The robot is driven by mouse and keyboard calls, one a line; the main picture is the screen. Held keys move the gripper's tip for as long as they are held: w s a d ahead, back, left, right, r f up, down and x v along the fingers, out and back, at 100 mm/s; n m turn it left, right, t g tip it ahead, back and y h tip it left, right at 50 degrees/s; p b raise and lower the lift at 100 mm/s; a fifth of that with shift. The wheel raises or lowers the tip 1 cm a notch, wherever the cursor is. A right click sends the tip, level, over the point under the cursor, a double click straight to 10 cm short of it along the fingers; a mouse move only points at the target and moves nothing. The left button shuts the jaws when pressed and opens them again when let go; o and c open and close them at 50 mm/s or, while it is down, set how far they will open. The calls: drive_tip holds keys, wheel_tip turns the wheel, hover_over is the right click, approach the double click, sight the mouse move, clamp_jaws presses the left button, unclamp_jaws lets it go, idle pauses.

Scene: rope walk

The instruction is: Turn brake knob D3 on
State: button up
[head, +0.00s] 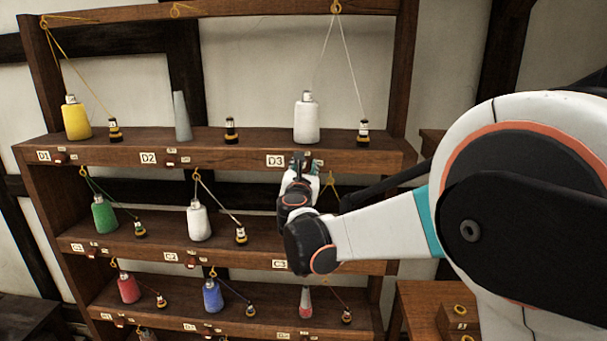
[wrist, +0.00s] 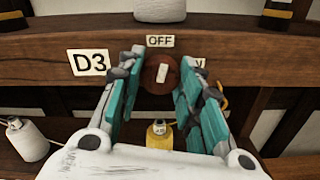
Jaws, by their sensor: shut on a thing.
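Brake knob D3 (wrist: 162,74) is a round red-brown knob with a pale mark, on the front edge of the top shelf. Its mark stands nearly upright below the OFF label (wrist: 160,41). A second label (wrist: 200,65) to the right is mostly hidden by a finger. The D3 plate (wrist: 88,62) is left of the knob; it also shows in the head view (head: 275,160). My gripper (wrist: 161,62) is shut on the knob, one teal-padded finger on each side. In the head view my gripper (head: 303,164) hides the knob.
A white spool (head: 306,120) and a small dark weight (head: 363,133) stand on the shelf above D3. A yellow bobbin (wrist: 160,136) is below my fingers in the wrist view. Lower shelves hold several coloured spools.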

drive_tip(key=m+b, duration=0.2)
drive_tip(key=m, duration=0.1)
drive_tip(key=shift+f+m, duration=0.1)
drive_tip(key=shift+m, duration=0.3)
drive_tip(key=m+b, duration=0.2)
drive_tip(key=m, duration=0.2)
drive_tip(key=shift+m, duration=0.3)
drive_tip(key=m+b, duration=0.1)
drive_tip(key=m, duration=0.2)
drive_tip(key=shift+m+b, duration=0.45)
drive_tip(key=shift+m, duration=1.55)
drive_tip(key=o, duration=1.1)
drive_tip(key=shift+r, duration=0.2)
